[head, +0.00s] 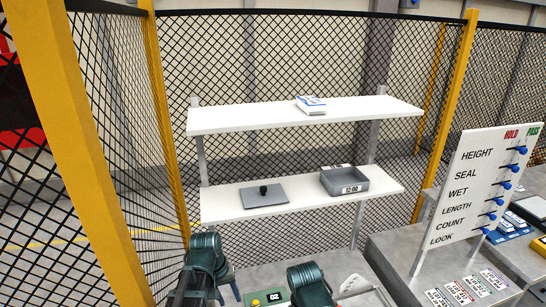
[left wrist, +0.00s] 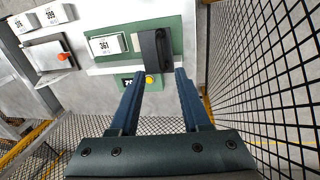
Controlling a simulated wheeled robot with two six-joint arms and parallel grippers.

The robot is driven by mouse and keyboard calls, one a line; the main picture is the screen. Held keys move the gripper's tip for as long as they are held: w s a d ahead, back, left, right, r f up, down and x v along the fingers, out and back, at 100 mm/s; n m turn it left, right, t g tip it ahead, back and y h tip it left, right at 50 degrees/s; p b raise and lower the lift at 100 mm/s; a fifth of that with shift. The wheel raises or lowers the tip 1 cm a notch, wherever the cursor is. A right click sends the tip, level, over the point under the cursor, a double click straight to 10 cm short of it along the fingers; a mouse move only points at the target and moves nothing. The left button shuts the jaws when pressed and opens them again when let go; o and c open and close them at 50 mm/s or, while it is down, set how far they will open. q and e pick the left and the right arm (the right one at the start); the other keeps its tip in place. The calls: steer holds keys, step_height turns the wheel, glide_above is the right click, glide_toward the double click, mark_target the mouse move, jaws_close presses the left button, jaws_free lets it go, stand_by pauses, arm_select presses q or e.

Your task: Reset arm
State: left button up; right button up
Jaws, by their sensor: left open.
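My left gripper (left wrist: 159,76) is open and empty in the left wrist view, its two blue fingers apart. A black block (left wrist: 155,48) on a green panel (left wrist: 184,30) lies just beyond the fingertips. A yellow button (left wrist: 150,79) shows between the fingers. In the head view my left gripper (head: 208,287) is at the bottom, left of a green panel with a yellow button (head: 256,302). My right wrist is partly visible at the bottom centre of the head view; its fingers cannot be made out.
A two-tier white shelf (head: 240,118) holds papers (head: 311,104), a grey plate with a black knob (head: 264,196) and a grey tray (head: 345,181). A label board with blue knobs (head: 475,190) stands at right. Mesh fencing (left wrist: 265,80) is close to the right in the left wrist view.

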arm_select(q)
steer(key=s+d+f+m+y+b, duration=0.3)
steer(key=s+d+f+m+b, duration=0.3)
steer(key=s+d+f+b, duration=0.1)
steer(key=s+d+f, duration=0.1)
steer(key=s+d, duration=0.1)
steer(key=d, duration=0.1)
steer(key=shift+s+d+f+m+g, duration=0.15)
steer(key=shift+s+d+m+g, duration=0.15)
steer(key=shift+d+m+g, duration=0.1)
arm_select(e)
step_height(320, 180, down, 8)
